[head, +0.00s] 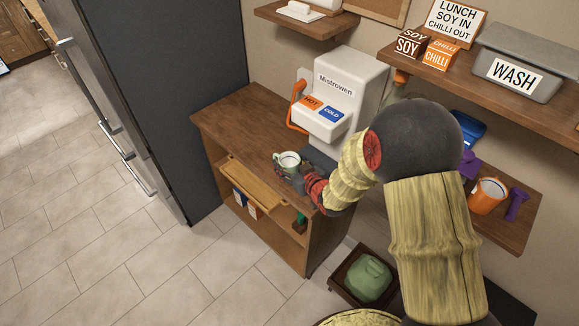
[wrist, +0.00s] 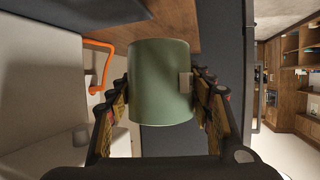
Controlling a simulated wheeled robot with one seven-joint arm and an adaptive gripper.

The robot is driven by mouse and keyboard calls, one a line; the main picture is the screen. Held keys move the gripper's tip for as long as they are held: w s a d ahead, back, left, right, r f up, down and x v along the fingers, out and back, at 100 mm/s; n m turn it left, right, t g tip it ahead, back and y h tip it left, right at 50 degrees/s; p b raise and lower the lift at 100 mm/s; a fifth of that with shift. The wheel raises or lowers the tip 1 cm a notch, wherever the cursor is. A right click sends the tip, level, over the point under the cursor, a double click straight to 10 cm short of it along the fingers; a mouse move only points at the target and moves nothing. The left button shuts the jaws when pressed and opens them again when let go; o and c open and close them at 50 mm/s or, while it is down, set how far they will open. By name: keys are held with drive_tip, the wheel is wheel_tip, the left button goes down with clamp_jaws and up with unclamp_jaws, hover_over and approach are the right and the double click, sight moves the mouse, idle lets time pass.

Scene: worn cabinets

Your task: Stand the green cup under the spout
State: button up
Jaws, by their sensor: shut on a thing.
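The green cup (head: 287,161) is near the front edge of the wooden cabinet top, pale green with a light rim. In the wrist view the cup (wrist: 160,80) fills the space between both fingers, its small handle beside the right finger. My gripper (head: 297,178) is shut on the cup from the right; it also shows in the wrist view (wrist: 160,100). The white dispenser (head: 350,90) marked Mistrowen, HOT and COLD stands behind the cup. An orange lever (head: 297,105) is on its left side. The spout itself is hidden. I cannot tell whether the cup touches the surface.
The cabinet top (head: 235,110) is clear left of the dispenser. A grey fridge (head: 160,90) stands to the left. A wall shelf (head: 510,90) holds a WASH bin (head: 515,75). A lower shelf at right holds an orange bucket (head: 487,197). A crate holds a green container (head: 367,278).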

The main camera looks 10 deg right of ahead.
drive_tip(key=shift+b, duration=0.3)
drive_tip(key=f+b, duration=0.1)
drive_tip(key=d+f+b, duration=0.1)
drive_tip(key=f, duration=0.1)
drive_tip(key=w+f+b, duration=0.1)
drive_tip(key=f+b, duration=0.1)
drive_tip(key=shift+w+d+f, duration=0.1)
drive_tip(key=shift+d, duration=0.15)
drive_tip(key=shift+w+d+f, duration=0.1)
drive_tip(key=shift+w+d, duration=0.95)
drive_tip(key=shift+d, duration=0.45)
drive_tip(key=shift+w+d+f, duration=0.15)
drive_tip(key=shift+w+d, duration=0.95)
drive_tip(key=shift+d, duration=0.4)
drive_tip(key=shift+w+d+f, duration=0.1)
drive_tip(key=shift+w+d, duration=0.95)
drive_tip(key=shift+d, duration=0.45)
drive_tip(key=shift+f+b, duration=0.35)
drive_tip(key=shift+f, duration=0.3)
drive_tip(key=o, duration=1.5)
drive_tip(key=v, duration=1.2)
